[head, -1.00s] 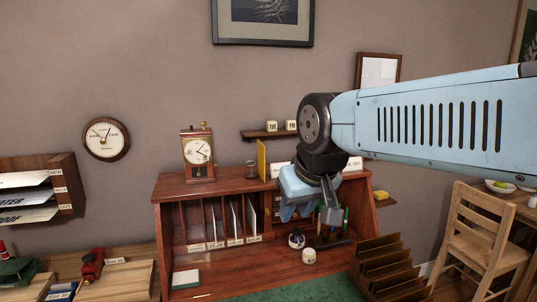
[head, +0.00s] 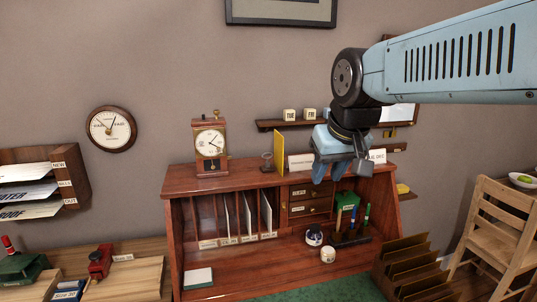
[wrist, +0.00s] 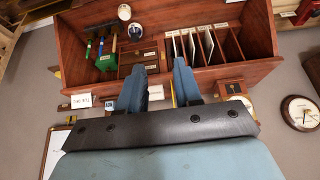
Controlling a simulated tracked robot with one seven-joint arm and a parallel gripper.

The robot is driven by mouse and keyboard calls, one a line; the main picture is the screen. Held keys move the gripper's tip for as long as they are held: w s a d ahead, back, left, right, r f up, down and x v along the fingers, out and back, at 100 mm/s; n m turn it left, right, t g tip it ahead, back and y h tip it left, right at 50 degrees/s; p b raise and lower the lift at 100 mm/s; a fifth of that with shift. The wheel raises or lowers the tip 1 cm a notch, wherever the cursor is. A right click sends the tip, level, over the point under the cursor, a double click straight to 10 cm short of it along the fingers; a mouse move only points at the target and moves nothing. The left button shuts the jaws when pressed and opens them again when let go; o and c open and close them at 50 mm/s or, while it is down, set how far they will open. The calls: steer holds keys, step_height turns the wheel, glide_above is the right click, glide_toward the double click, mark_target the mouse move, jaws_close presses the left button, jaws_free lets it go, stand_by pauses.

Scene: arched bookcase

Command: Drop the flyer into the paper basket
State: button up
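A thin yellow upright sheet (head: 279,153), which may be the flyer, stands on top of the wooden desk hutch (head: 235,181), right of the clock. In the wrist view a strip of yellow (wrist: 173,97) shows beside the right finger. My gripper (head: 341,168) is in the air at the right part of the hutch, to the right of the yellow sheet. Its two blue fingers also show in the wrist view (wrist: 158,88), apart with nothing held between them. I cannot make out a paper basket in either view.
A clock (head: 210,143) and small white label cards (head: 300,162) stand on the hutch top. Below are upright slots, small drawers (head: 309,208), a pen stand (head: 350,238) and jars. A brown tiered rack (head: 412,270) and a wooden chair (head: 498,225) are at right.

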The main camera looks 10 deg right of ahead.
steer(key=w+r+g, duration=0.1)
steer(key=w+r, duration=0.2)
steer(key=w, duration=0.4)
steer(key=w+r, duration=0.4)
steer(key=w, duration=0.3)
steer(key=g, duration=0.1)
glide_above(279, 152)
step_height(279, 152, down, 6)
steer(key=shift+w+d+f, duration=0.1)
steer(key=shift+w, duration=0.05)
steer(key=shift+x, duration=2.65)
steer(key=shift+f, duration=0.25)
jaws_close()
